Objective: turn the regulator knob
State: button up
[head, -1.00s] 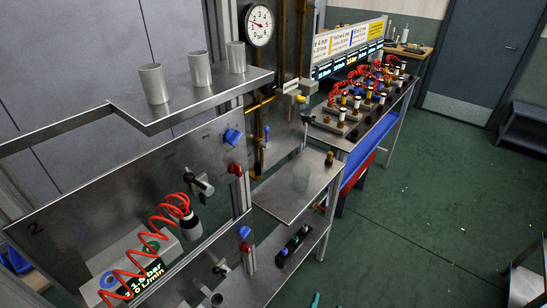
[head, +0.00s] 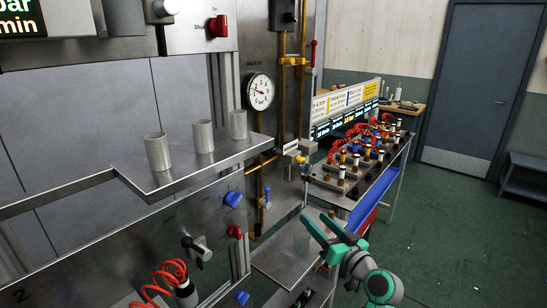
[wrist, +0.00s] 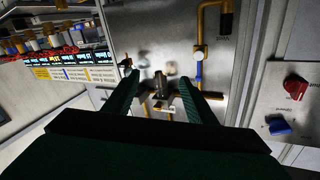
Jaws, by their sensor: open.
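In the head view a small yellow knob (head: 300,160) sits on a fitting of the brass pipework, right of the round pressure gauge (head: 260,92). I cannot tell for certain that this is the regulator knob. My gripper (head: 314,217) has teal fingers, spread apart and empty, below and right of that fitting, apart from it. In the wrist view the open fingers (wrist: 158,92) frame a small metal fitting (wrist: 160,82) on the steel panel, some way beyond them. The knob's details are too small and dark to tell there.
A steel shelf with three metal cups (head: 203,136) juts out at the left. A blue knob (head: 233,199) and a red knob (head: 235,231) stick out of the lower panel. A bench with red coiled hoses (head: 375,140) stands behind.

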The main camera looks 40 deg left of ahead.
notch_tip(320, 180, up, 12)
jog(key=a+r+n+g+y, duration=0.1)
jog(key=a+n+g+y, duration=0.15)
jog(key=n+g, duration=0.5)
send_near(272, 151)
jog(key=shift+h, duration=0.45)
jog(key=a, duration=0.9)
jog(key=shift+w+a+r, duration=0.25)
jog(key=shift+w+r, duration=0.05)
jog(key=shift+r, duration=0.05)
jog(key=shift+t, duration=0.35)
jog(key=c, duration=0.8)
jog(key=shift+a, duration=0.1)
jog(key=shift+c, duration=1.2)
